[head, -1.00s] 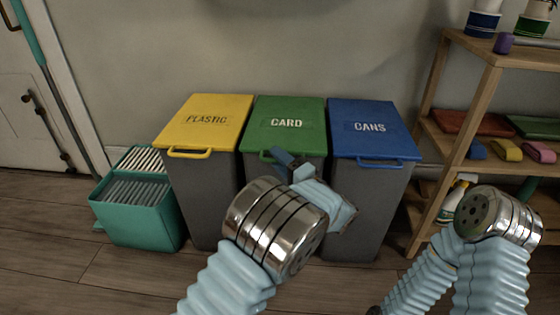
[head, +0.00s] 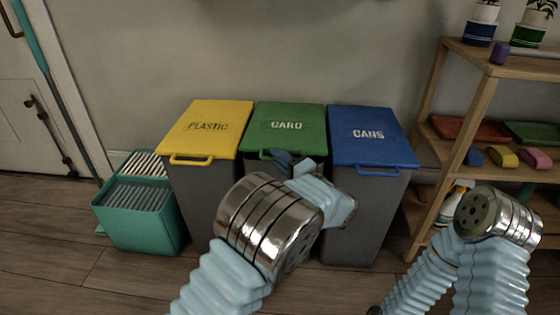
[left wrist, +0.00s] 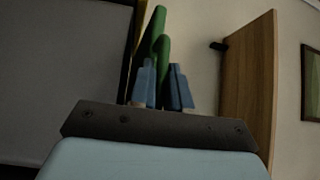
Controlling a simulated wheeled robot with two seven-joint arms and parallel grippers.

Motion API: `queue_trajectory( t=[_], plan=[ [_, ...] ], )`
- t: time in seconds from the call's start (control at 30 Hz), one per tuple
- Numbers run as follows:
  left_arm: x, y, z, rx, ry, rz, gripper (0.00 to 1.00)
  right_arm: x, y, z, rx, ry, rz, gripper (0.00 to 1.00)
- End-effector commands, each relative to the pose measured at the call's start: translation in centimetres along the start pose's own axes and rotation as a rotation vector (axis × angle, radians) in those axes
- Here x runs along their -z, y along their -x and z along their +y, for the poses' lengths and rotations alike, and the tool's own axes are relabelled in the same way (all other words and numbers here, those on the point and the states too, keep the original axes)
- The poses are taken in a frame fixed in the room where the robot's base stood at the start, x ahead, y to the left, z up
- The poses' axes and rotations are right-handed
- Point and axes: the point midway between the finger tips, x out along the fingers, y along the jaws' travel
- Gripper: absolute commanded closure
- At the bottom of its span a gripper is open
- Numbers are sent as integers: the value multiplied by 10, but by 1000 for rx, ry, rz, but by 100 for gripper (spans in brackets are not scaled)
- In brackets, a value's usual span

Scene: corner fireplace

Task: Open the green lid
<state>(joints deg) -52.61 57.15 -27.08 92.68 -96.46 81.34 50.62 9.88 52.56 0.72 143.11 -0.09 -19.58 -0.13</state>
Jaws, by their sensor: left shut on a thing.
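The green lid (head: 290,112), marked CARD, covers the middle of three grey bins (head: 310,169). Its front edge looks slightly raised against the lids beside it. My left gripper (head: 285,158) is at the front of this lid, shut on its green handle. In the left wrist view its blue fingers (left wrist: 164,80) stand on either side of the green handle (left wrist: 163,48). My arm and wrist hide much of the bin's front. My right arm is at the right of the head view, but its gripper is not seen.
The yellow PLASTIC lid (head: 205,122) is close on the left, the blue CANS lid (head: 369,130) close on the right. A teal crate (head: 140,222) stands left of the bins. A wooden shelf (head: 485,88) stands at the right. A wall is behind.

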Motion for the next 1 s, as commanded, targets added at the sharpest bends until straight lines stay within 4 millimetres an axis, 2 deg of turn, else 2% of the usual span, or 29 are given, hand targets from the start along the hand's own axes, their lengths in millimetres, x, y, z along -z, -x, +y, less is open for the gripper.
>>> queue_trajectory(
  t=[0.03,0.3,0.4,0.7,1.0],
  plan=[
    [3,-3,-25,-21,-12,1,100,1,20,-6,-2,-1,3,100],
    [21,-21,-100,-161,-153,1,100,5,82,-23,-15,-5,20,100],
    [29,-29,-122,-209,-201,0,100,0,94,-36,-5,6,7,100],
    [53,-53,-168,-202,-200,0,100,-6,116,-55,11,20,-10,100],
    [64,-64,-183,-202,-200,1,100,-8,123,-60,16,24,-15,100]
  ],
)
